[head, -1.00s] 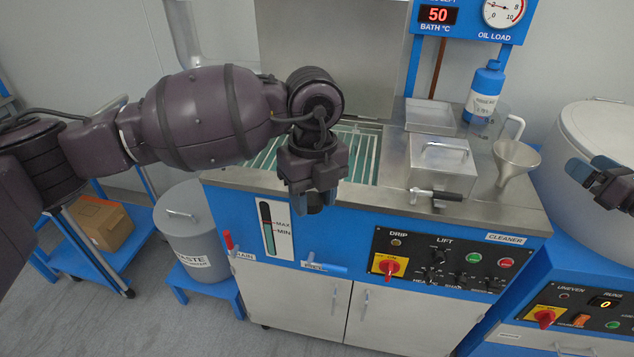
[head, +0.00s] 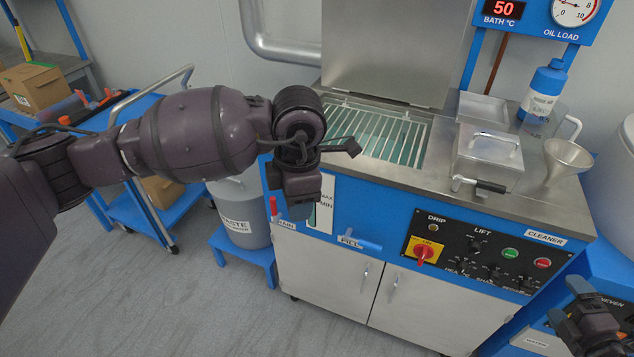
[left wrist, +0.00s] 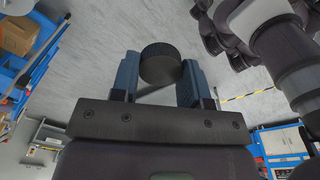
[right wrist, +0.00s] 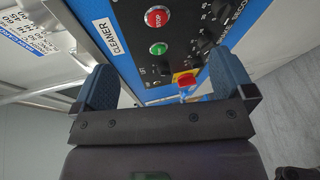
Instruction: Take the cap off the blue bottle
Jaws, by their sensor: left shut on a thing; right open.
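The blue bottle (head: 546,84) with a white label stands upright at the back right of the cleaner's steel top in the head view. Its narrow blue neck points up. My left gripper (head: 301,211) hangs in front of the cleaner's left front edge, well away from the bottle. In the left wrist view it is shut on a black round cap (left wrist: 160,63), held between the blue fingertips. In the head view the cap is not clearly seen. My right gripper (head: 568,302) is at the lower right, open and empty; its spread fingers also show in the right wrist view (right wrist: 168,90).
A clear jug (head: 560,122) stands beside the bottle, and a metal funnel (head: 567,160) in front. A lidded steel box (head: 487,160) and a grate (head: 385,135) lie between the left gripper and the bottle. A grey waste bin (head: 240,210) stands left of the cleaner.

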